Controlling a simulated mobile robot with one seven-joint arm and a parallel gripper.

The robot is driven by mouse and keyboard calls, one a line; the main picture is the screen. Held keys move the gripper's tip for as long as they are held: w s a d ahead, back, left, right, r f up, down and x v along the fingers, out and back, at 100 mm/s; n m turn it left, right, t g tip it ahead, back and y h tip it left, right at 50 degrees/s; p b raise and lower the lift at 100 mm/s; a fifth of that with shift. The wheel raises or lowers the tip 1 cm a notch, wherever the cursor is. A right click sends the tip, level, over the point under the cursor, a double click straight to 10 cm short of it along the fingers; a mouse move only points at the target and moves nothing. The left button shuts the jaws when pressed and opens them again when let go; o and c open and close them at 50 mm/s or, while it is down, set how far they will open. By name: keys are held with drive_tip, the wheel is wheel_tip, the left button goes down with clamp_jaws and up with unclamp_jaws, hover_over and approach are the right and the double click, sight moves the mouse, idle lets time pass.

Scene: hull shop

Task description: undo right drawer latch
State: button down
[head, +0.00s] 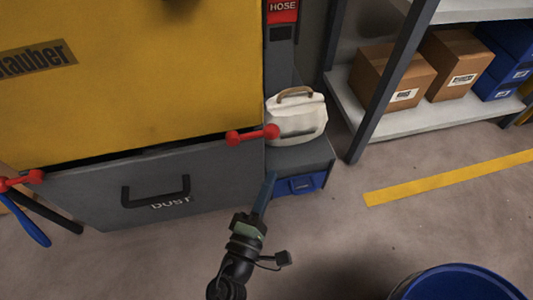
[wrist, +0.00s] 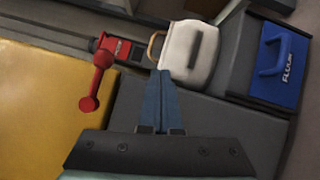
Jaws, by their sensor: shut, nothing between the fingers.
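The right drawer latch (head: 252,135) is a red lever with ball ends, at the top right corner of the grey dust drawer (head: 100,195). In the head view it lies nearly level across the seam below the yellow cabinet (head: 140,75). The red latch also shows in the wrist view (wrist: 97,80), left of my fingers. My gripper (head: 270,178) is shut and empty. Its blue fingers are below and right of the latch in the head view, apart from it. A second red latch (head: 20,180) sits at the drawer's left end.
A white container with a tan handle (head: 297,118) stands on a grey ledge right of the latch, with a blue case (head: 300,185) below. A blue drum (head: 460,285) stands at front right. Shelving with boxes (head: 395,75) is behind. Floor between is clear.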

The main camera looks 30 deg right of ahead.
drive_tip(key=s+a+f+p, duration=0.1)
drive_tip(key=s+a+f, duration=0.1)
drive_tip(key=s, duration=0.3)
drive_tip(key=shift+f, duration=0.7)
drive_tip(key=shift+a, duration=0.15)
